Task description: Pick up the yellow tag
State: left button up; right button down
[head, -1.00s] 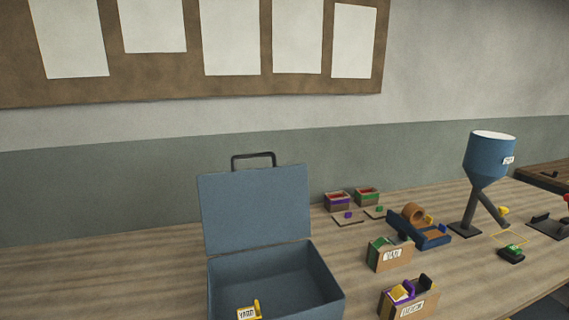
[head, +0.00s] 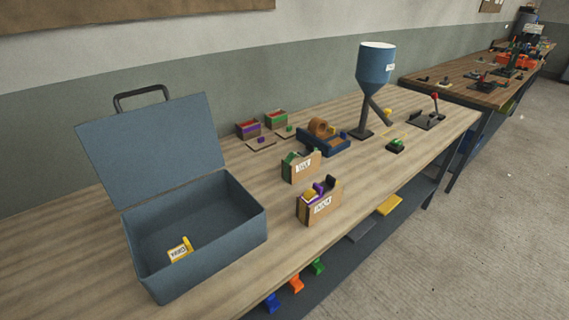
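A small yellow piece with a white lettered label (head: 180,251), which looks like the yellow tag, lies inside the open blue box (head: 257,220), on its floor near the front left wall. The box stands at the left of the wooden bench, with its lid (head: 150,150) tilted up and back. The lettering is too small to read surely. Neither of my grippers is in view.
Two labelled holders (head: 301,168) (head: 307,211) stand right of the box. Behind are small bins (head: 277,120), a tape dispenser (head: 323,140) and a blue hopper (head: 375,66). Floor (head: 480,230) is clear at right.

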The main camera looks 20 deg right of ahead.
aim_at(178, 252)
jog(key=l+u, duration=0.7)
jog(key=l, duration=0.15)
